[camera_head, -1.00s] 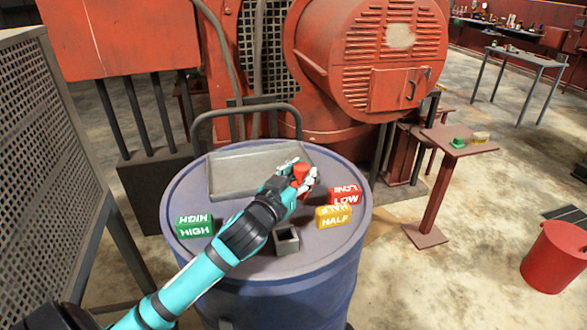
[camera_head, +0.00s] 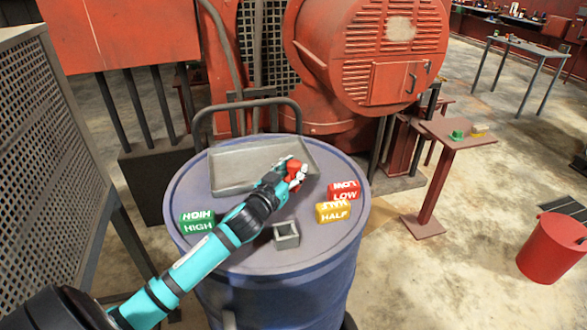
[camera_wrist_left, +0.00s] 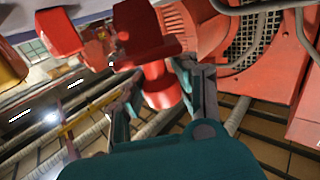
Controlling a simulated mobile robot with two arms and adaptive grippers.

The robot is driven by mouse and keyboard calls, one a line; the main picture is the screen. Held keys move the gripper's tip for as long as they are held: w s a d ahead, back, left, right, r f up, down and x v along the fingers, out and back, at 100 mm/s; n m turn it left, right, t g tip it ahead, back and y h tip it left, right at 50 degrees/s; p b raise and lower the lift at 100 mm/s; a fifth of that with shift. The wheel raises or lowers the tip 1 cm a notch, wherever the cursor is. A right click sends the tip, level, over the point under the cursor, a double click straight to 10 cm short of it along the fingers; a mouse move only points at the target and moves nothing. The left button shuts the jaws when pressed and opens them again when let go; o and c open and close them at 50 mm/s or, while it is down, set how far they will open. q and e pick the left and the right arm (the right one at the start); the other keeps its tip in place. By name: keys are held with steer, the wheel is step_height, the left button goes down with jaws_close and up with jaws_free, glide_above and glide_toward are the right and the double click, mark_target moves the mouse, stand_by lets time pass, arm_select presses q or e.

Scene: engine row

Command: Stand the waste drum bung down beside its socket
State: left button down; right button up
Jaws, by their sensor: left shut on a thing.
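My left gripper (camera_head: 290,172) is shut on the red waste drum bung (camera_head: 296,169). It is over the right part of the blue drum's top, near the front right edge of the grey tray. In the left wrist view the red bung (camera_wrist_left: 160,88) sits between the two fingers. The socket, a small grey square open box (camera_head: 286,236), stands on the drum top nearer the front, apart from the bung. I cannot tell whether the bung touches the drum top. My right gripper is not in view.
The blue drum (camera_head: 270,262) also carries a shallow grey tray (camera_head: 232,184), a green HIGH block (camera_head: 197,222), a red LOW block (camera_head: 345,191) and a yellow HALF block (camera_head: 333,213). Bare lid lies around the socket. A red bucket (camera_head: 551,255) stands on the floor at right.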

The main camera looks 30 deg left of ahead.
arm_select(q)
steer(key=shift+f+b, duration=0.35)
steer(key=shift+f, duration=0.25)
steer(key=c, duration=1)
jaws_free()
steer(key=shift+r, duration=0.1)
steer(key=shift+r+p, duration=0.35)
steer(key=shift+r, duration=0.05)
steer(key=shift+s+r, duration=0.1)
steer(key=shift+s, duration=0.1)
steer(key=s+b, duration=0.1)
steer(key=s, duration=0.2)
steer(key=s+b, duration=0.1)
steer(key=s, duration=0.3)
steer(key=s+d+b, duration=0.1)
steer(key=s, duration=0.2)
steer(key=shift+s, duration=0.15)
steer(key=shift+s+r, duration=0.15)
steer(key=shift+s, duration=0.5)
